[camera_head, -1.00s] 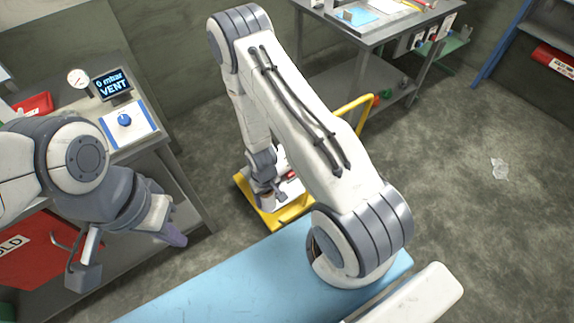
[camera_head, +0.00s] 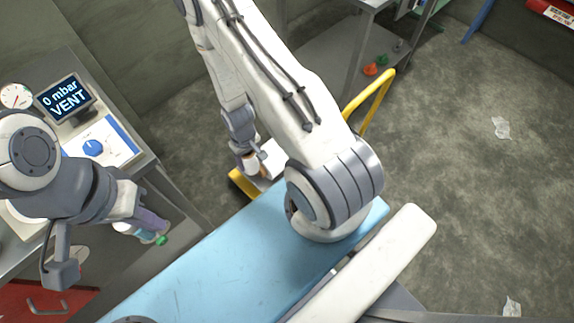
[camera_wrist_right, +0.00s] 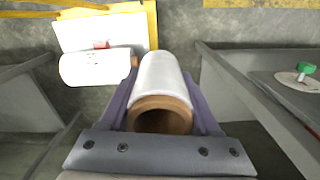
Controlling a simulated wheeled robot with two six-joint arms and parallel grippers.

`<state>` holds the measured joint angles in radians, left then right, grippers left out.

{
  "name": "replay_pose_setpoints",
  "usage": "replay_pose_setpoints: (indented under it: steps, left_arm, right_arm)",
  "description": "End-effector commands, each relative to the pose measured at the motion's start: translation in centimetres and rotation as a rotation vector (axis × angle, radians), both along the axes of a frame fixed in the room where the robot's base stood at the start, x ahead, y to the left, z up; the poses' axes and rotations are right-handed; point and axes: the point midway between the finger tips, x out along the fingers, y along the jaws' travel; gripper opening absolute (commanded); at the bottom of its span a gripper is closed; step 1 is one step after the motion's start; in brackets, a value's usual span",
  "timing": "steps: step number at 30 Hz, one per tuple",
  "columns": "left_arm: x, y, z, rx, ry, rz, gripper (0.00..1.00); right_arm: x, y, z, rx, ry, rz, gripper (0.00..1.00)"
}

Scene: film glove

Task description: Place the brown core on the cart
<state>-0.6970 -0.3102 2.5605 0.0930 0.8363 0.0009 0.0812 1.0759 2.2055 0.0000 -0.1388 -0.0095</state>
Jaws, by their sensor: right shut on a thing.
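A brown core (camera_wrist_right: 160,103) with white film wound around it sits between the purple fingers of my right gripper (camera_wrist_right: 163,100), its open end facing the wrist camera. In the head view, my right gripper (camera_head: 247,163) is beside the yellow cart (camera_head: 240,184), and an orange-brown end shows at its fingers. The cart (camera_wrist_right: 150,20) is ahead and left in the wrist view. My left gripper (camera_head: 150,226) is left of the blue table; a teal piece with a green tip shows at its fingers. I cannot tell whether it holds that piece.
Another white roll (camera_wrist_right: 95,67) with a brown end is by the cart's white surface. A blue-topped table (camera_head: 240,255) is in front. A gauge bench (camera_head: 125,150) stands left and a grey shelf (camera_head: 335,60) behind. Floor on the right is mostly clear.

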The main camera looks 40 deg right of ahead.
Motion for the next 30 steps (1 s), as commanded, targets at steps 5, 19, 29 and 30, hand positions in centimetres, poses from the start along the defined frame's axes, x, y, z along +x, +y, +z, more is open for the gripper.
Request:
replay_pose_setpoints:
  steps: [5, 19, 29, 30]
  left_arm:
    - [0.0, 0.0, -7.6, 0.0, 0.0, 0.0, 0.0]
    - [0.0, 0.0, -22.3, 0.0, 0.0, -0.001, 0.0]
    - [0.0, 0.0, -32.7, 0.0, 0.0, -0.001, 0.0]
    - [0.0, 0.0, -33.9, 0.0, 0.0, -0.001, 0.0]
  right_arm:
    - [0.7, -1.9, -6.2, 0.0, -0.004, -0.052, 0.09]
    - [1.6, -6.6, -17.3, 0.0, -0.004, -0.174, 0.09]
    - [1.3, -10.2, -25.0, 0.0, -0.003, -0.263, 0.09]
    - [1.3, -10.6, -25.9, -0.001, -0.004, -0.274, 0.09]
